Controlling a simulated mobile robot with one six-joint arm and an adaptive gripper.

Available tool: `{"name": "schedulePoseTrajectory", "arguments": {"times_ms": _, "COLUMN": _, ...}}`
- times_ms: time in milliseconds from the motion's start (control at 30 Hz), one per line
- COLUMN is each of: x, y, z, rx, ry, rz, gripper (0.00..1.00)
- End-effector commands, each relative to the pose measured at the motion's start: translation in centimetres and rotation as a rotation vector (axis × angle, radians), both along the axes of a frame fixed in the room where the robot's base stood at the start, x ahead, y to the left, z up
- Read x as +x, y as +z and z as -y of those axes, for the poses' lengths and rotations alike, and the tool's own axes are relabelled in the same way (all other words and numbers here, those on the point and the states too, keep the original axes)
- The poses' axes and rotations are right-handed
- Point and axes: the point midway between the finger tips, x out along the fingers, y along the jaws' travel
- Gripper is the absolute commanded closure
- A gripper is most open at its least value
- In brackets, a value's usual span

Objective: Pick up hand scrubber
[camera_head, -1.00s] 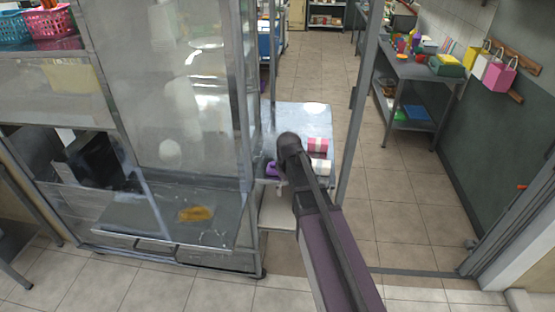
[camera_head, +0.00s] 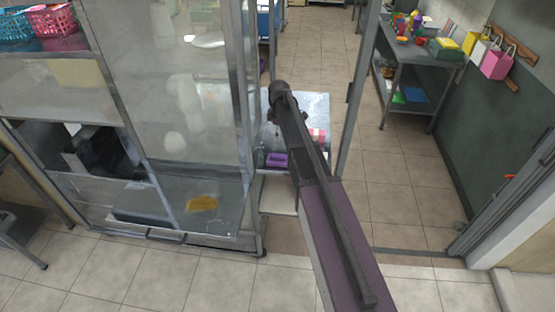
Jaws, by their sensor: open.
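A small purple object (camera_head: 277,160) lies on the metal table (camera_head: 308,105) beyond the glass cabinet, left of my arm. It may be the hand scrubber, but it is too small to be sure. A pink and white item (camera_head: 317,135) lies on the same table, just right of my arm and partly covered by it. My arm reaches from the bottom right up over this table and ends in a dark rounded joint. The gripper fingers do not show, so their place relative to the purple object cannot be seen.
The glass and metal cabinet (camera_head: 190,120) fills the left, with an orange-brown item (camera_head: 202,203) on its low shelf. A thin metal post (camera_head: 357,100) stands right of my arm. A side table (camera_head: 425,66) with colourful items stands farther right. The tiled floor between is clear.

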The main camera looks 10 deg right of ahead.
Motion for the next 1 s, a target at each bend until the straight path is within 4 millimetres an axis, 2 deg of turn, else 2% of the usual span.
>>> {"name": "schedulePoseTrajectory", "arguments": {"times_ms": 267, "x": 0.0, "y": -0.6, "z": -0.1, "rx": 0.0, "ry": -0.001, "rz": 0.0, "gripper": 0.0}}
{"name": "schedulePoseTrajectory", "arguments": {"times_ms": 1000, "x": 0.0, "y": -6.2, "z": -0.1, "rx": 0.0, "ry": 0.0, "rz": 0.0, "gripper": 0.0}}
